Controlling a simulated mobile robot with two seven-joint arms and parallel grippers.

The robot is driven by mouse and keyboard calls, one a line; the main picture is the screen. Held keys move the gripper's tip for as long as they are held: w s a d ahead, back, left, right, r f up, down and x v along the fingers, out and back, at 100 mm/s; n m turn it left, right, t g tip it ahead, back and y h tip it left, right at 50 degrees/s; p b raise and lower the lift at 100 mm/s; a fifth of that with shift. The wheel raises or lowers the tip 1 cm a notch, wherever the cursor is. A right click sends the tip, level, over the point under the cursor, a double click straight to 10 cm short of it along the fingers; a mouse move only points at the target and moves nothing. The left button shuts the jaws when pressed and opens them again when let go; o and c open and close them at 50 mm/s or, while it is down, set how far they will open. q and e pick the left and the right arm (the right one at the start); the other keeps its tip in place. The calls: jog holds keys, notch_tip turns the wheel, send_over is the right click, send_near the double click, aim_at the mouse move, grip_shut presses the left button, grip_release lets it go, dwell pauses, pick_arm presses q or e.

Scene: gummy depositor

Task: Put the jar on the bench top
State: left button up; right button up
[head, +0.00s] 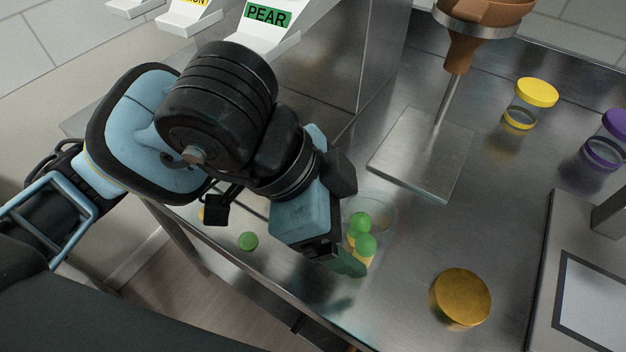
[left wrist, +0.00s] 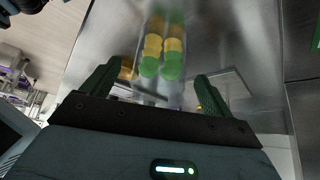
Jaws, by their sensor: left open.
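The clear jar (head: 385,215) stands on the steel bench top (head: 400,310), with green and yellow gummies inside it. My left gripper (head: 350,225) is beside the jar, low over the bench, and its dark green fingers are open. In the left wrist view the jar (left wrist: 163,48) shows ahead, in the gap between the two spread fingers (left wrist: 155,82). I cannot tell whether a finger touches the jar. Part of the jar is hidden by the gripper in the head view. My right gripper is not in view.
A gold lid (head: 462,298) lies right of the jar. A funnel (head: 468,45) stands over a square plate (head: 425,153). Jars with yellow (head: 537,92) and purple lids (head: 615,122) stand at the right, near a grey device (head: 590,285). A green gummy (head: 248,241) lies near the left edge.

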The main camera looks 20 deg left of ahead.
pick_arm(q)
jog(key=v, duration=0.9)
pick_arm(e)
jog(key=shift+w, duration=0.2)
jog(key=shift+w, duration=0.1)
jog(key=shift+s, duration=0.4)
